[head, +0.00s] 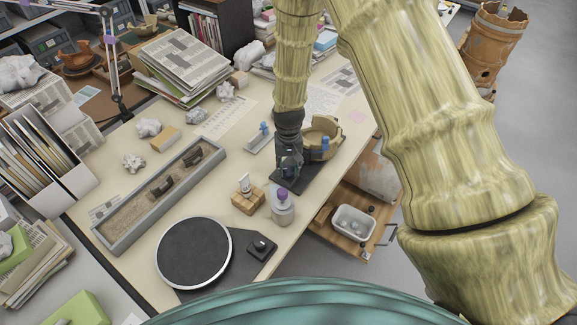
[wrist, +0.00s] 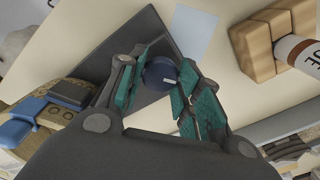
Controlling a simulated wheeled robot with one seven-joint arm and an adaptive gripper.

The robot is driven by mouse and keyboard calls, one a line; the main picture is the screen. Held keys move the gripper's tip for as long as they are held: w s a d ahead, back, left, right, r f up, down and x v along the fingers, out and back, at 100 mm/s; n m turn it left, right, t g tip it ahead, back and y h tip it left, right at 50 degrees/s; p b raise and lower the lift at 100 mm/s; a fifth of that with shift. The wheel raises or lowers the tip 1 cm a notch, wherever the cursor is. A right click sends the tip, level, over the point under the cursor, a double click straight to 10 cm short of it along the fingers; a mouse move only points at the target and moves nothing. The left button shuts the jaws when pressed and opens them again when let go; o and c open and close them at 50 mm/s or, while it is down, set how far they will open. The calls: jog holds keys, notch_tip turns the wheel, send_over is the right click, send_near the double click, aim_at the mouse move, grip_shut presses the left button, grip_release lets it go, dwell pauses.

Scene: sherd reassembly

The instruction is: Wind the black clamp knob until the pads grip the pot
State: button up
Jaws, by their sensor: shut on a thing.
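My gripper (head: 289,163) points down over the dark clamp base (head: 297,182) near the right edge of the table. In the wrist view its teal-padded fingers (wrist: 162,68) are shut on the round dark knob (wrist: 158,75), which has a white line on top. The knob is hidden in the head view. The tan pot (head: 334,127) stands just behind and right of my gripper, with an open, broken top. A blue clamp pad (head: 325,143) is at its near side and also shows in the wrist view (wrist: 30,125). I cannot tell whether the pads touch the pot.
A wooden block with a white tube (head: 246,196) and a purple-capped bottle (head: 282,207) stand close in front. A dark turntable (head: 193,253) and a long grey sand tray (head: 125,235) lie at left. Crumpled paper and papers lie farther back.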

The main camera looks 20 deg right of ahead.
aim_at(289, 168)
dwell(0.4)
jog(key=o, duration=1)
jog(key=shift+o, duration=0.2)
notch_tip(289, 168, up, 12)
dwell(0.4)
